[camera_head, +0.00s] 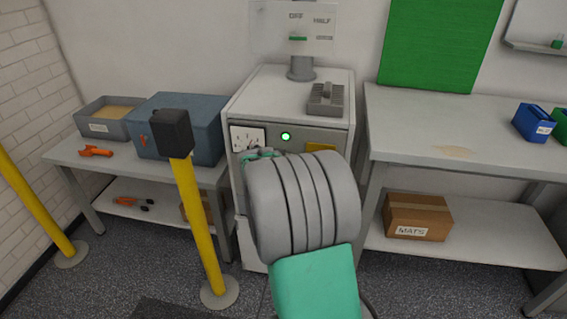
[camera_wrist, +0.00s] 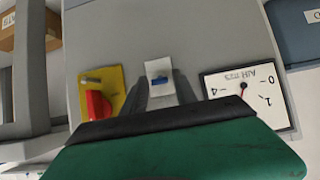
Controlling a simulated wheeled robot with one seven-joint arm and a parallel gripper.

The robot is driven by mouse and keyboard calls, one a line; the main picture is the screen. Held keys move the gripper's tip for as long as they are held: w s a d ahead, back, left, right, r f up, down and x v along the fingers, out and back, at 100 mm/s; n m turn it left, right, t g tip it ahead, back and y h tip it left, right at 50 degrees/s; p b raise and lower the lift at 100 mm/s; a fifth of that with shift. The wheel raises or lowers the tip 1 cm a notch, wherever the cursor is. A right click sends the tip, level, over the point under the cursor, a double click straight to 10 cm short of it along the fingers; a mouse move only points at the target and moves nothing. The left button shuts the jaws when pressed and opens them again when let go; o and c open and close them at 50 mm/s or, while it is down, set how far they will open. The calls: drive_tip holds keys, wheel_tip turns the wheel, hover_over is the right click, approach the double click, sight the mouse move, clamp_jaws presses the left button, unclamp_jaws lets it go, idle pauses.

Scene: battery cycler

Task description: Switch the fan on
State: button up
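A grey cabinet (camera_head: 290,95) stands against the wall, with a lit green lamp (camera_head: 285,136) on its front. No fan is clearly visible. In the wrist view its panel carries a small blue switch (camera_wrist: 159,81) on a white plate (camera_wrist: 158,67). A red knob (camera_wrist: 97,104) on a yellow plate (camera_wrist: 116,82) is left of it, and a white gauge (camera_wrist: 262,95) is right of it. My gripper (camera_wrist: 164,92) faces this panel, its grey fingers apart on either side of the switch plate. Contact cannot be told. My arm hides the gripper's fingers in the head view.
A black-topped yellow post (camera_head: 195,225) stands front left of the cabinet. A low table (camera_head: 70,155) holds a blue-grey box (camera_head: 195,115) and a tray (camera_head: 95,125). On the right, a bench (camera_head: 420,120) has a carton (camera_head: 418,214) on its lower shelf.

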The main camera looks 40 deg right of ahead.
drive_tip(key=o, duration=0.3)
drive_tip(key=v, duration=0.7)
drive_tip(key=shift+s+a+r+p, duration=0.2)
drive_tip(key=shift+a+p, duration=0.05)
drive_tip(key=shift+p, duration=0.05)
drive_tip(key=s+a+r+n+y+p, duration=0.25)
drive_tip(key=a+r+p, duration=0.2)
drive_tip(key=a, duration=0.45)
drive_tip(key=s+a+r+n+y+p, duration=0.1)
drive_tip(key=a+r+n+y+p, duration=0.3)
drive_tip(key=a, duration=0.6)
drive_tip(key=s+a+n+g+p, duration=0.1)
drive_tip(key=s+a, duration=0.2)
drive_tip(key=a, duration=0.1)
drive_tip(key=s+a+r+n+g+y+p, duration=0.1)
drive_tip(key=s+a+p, duration=0.1)
drive_tip(key=s+a, duration=0.2)
drive_tip(key=s+a+n+g+y+p, duration=0.1)
drive_tip(key=s+a+n+p, duration=0.1)
drive_tip(key=s+a, duration=0.1)
drive_tip(key=shift+s+a+r+g, duration=0.2)
drive_tip(key=shift+s+a+g, duration=0.1)
drive_tip(key=shift+a, duration=0.3)
